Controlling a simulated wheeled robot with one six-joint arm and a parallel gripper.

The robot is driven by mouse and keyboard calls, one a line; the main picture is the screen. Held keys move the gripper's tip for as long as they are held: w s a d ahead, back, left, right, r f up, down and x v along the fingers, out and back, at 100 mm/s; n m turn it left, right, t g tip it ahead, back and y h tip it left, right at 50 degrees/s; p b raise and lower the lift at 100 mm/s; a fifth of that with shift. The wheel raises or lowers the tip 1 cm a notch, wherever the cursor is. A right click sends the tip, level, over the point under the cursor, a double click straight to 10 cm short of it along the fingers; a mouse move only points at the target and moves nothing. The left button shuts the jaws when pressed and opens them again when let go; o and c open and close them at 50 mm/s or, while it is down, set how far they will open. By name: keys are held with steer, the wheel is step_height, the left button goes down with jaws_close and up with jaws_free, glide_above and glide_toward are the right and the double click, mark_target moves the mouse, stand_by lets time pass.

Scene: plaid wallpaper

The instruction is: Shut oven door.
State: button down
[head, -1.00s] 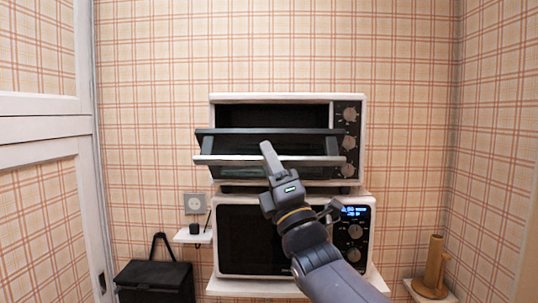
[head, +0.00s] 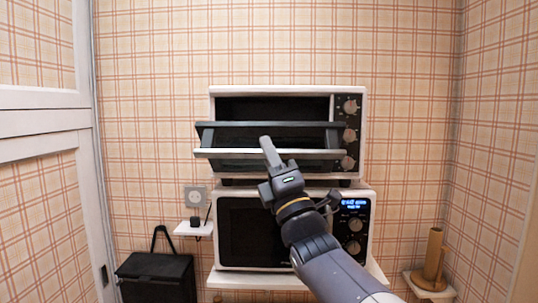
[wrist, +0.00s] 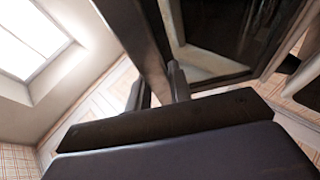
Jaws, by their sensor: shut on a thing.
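The toaster oven (head: 214,92) is white with a dark cavity and stands on top of a microwave. Its door (head: 235,139) is partly open, tilted out, with a silvery handle bar (head: 225,154) along its outer edge. My gripper (head: 266,142) is at the middle of the handle, with its fingers overlapping the bar. In the wrist view, my gripper's fingers (wrist: 158,90) are on either side of a long dark bar, the handle (wrist: 148,40); the dark glass of the oven shows at the upper right. The far side of the grip is hidden.
The microwave (head: 245,235) stands below on a white shelf (head: 250,282). Oven knobs (head: 350,135) are at the right. A wooden holder (head: 434,260) stands at lower right.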

steer(key=shift+r, duration=0.1)
steer(key=shift+w+r+p, duration=0.1)
steer(key=shift+r+p, duration=0.25)
steer(key=shift+p, duration=0.05)
steer(key=w+r+m+g+h+p, duration=0.1)
steer(key=r+p, duration=0.1)
steer(key=p, duration=0.2)
steer(key=w+r+m+g+h+p, duration=0.1)
steer(key=w+r+m+h+p, duration=0.1)
steer(key=r+p, duration=0.1)
steer(key=w+r+m+g+h+p, duration=0.1)
steer(key=w+r+h+p, duration=0.1)
steer(key=p, duration=0.2)
steer(key=shift+w+d+r+m+p, duration=0.1)
steer(key=shift+w+r+m+p, duration=0.2)
steer(key=shift+p, duration=0.1)
steer(key=w+p, duration=0.1)
steer(key=g+p, duration=0.1)
steer(key=p, duration=0.1)
steer(key=shift+w+r+m+h, duration=0.3)
steer(key=shift+w+r+h, duration=0.1)
steer(key=shift+w+d+r+p, duration=0.1)
steer(key=shift+w+r+p, duration=0.15)
steer(key=shift+w, duration=0.35)
steer(key=shift+w+a+r+p, duration=0.1)
steer(key=shift+w+r+p, duration=0.15)
steer(key=shift+w, duration=0.3)
steer(key=shift+w+d+r+p, duration=0.15)
steer(key=shift+w+p, duration=0.2)
steer(key=shift+w, duration=0.25)
